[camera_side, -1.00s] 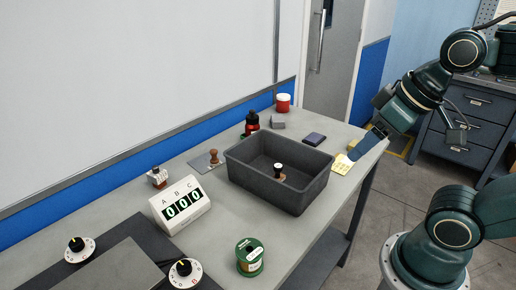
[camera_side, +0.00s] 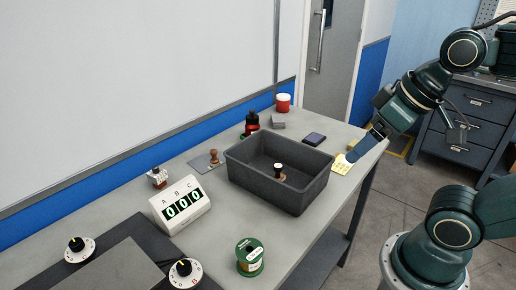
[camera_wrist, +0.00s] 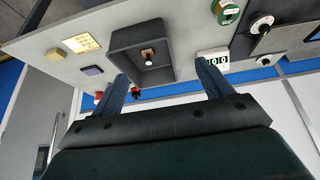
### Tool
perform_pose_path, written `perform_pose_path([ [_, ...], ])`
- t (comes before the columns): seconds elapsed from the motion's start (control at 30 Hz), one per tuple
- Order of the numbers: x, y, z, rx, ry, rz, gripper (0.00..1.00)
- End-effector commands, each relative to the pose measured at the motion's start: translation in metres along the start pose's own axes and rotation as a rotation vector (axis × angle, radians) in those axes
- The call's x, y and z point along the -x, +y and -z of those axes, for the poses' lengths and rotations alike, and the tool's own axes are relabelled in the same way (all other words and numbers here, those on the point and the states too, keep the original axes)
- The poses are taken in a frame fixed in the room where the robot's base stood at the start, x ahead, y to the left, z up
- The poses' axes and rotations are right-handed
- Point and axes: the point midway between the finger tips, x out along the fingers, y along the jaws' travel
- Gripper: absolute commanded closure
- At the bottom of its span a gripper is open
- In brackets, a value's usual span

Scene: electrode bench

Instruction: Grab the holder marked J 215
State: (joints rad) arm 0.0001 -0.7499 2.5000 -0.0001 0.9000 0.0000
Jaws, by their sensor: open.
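No marking J 215 can be read in either view, so I cannot tell which piece bears it. A small piece with a black-and-white top and brown base (camera_side: 278,171) stands inside the dark grey bin (camera_side: 247,178); it also shows in the wrist view (camera_wrist: 148,58). A brown knobbed piece (camera_side: 214,157) stands on a grey plate left of the bin.
A counter display (camera_side: 181,205) showing 000 stands left of the bin, with a green spool (camera_side: 249,257) in front. Yellow notes (camera_side: 342,168) lie near my gripper. A dark block (camera_side: 314,139), a red jar (camera_side: 283,103) and a black-red bottle (camera_side: 252,122) stand behind the bin.

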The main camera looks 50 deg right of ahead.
Motion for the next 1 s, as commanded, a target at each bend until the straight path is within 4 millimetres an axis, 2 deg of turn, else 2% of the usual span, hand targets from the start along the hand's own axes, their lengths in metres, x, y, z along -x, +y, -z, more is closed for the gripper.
perform_pose_path([
  [0.27, 0.000, -0.001, 0.003, 0.005, 0.000, 0.002, 0.22],
  [0.47, 0.002, -0.005, 0.024, 0.038, -0.005, 0.017, 0.22],
  [0.73, -0.001, -0.018, 0.084, 0.138, -0.013, 0.063, 0.22],
  [1.0, -0.018, -0.034, 0.152, 0.253, -0.017, 0.119, 0.22],
])
